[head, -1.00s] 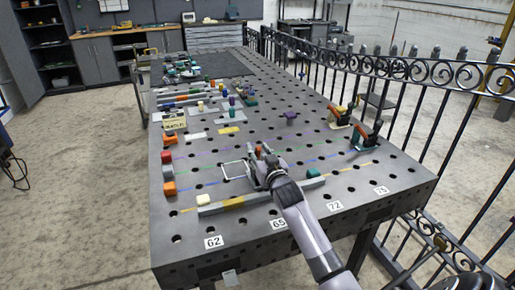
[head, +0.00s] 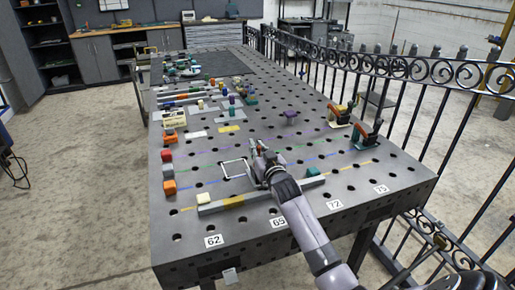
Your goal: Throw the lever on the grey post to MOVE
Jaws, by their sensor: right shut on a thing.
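My right gripper (head: 258,162) reaches in from the lower right and is over the middle of the near half of the dark steel table. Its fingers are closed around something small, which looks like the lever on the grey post. The gripper hides most of the post and lever, so the lever's position and any MOVE marking cannot be read. My left gripper is not in view.
Coloured blocks (head: 169,187) line the left edge. Two orange-and-black clamps (head: 365,137) stand at right. A black scroll fence (head: 385,68) runs along the right.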

